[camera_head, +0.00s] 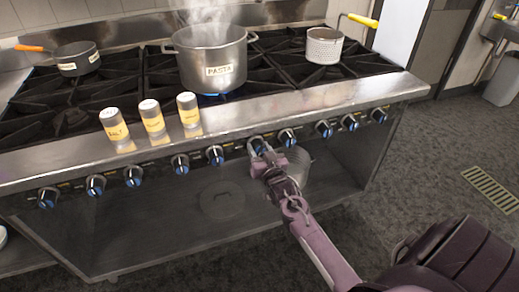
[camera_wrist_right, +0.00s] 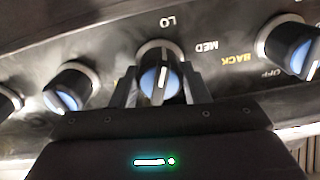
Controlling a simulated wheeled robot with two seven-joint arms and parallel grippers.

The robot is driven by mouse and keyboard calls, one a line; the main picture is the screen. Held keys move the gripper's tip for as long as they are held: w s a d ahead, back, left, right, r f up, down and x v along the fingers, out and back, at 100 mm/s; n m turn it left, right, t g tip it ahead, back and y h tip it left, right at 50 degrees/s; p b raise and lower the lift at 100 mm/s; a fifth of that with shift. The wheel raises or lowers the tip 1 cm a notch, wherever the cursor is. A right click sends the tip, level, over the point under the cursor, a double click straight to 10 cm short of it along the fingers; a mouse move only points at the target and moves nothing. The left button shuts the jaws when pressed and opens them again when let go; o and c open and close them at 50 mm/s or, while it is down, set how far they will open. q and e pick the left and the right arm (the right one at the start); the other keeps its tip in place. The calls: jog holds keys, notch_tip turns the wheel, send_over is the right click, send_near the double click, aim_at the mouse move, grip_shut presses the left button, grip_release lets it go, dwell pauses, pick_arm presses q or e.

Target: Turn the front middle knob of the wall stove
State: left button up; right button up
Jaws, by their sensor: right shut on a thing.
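The wall stove (camera_head: 300,112) spans the head view, with a row of black and blue knobs along its front panel. My right gripper (camera_head: 263,156) reaches up to the panel from the lower right. It is shut on a knob (camera_head: 257,143) near the middle of the row. In the right wrist view the same knob (camera_wrist_right: 160,80) sits between the two fingers, below a "LO" label, with a pale pointer line on its face. My right gripper also shows there (camera_wrist_right: 158,92). My left gripper is in neither view.
Neighbouring knobs (camera_head: 215,155) and (camera_head: 287,137) stand close on both sides. A steaming pasta pot (camera_head: 212,62), a small pan (camera_head: 77,60) and a strainer pot (camera_head: 323,47) stand on the stove. Several shakers (camera_head: 151,117) stand on the front ledge.

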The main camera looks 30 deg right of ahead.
jog(key=m+p, duration=0.1)
jog(key=m, duration=0.4)
jog(key=shift+m+p, duration=0.3)
jog(key=shift+p, duration=0.05)
jog(key=m+p, duration=0.2)
jog(key=m, duration=0.4)
jog(key=m+p, duration=0.1)
jog(key=m, duration=0.5)
jog(key=shift+m+p, duration=0.4)
jog(key=m+p, duration=0.1)
jog(key=m, duration=0.3)
jog(key=shift+f+m, duration=0.15)
jog(key=shift+m, duration=0.25)
jog(key=o, duration=1)
jog(key=shift+c, duration=0.2)
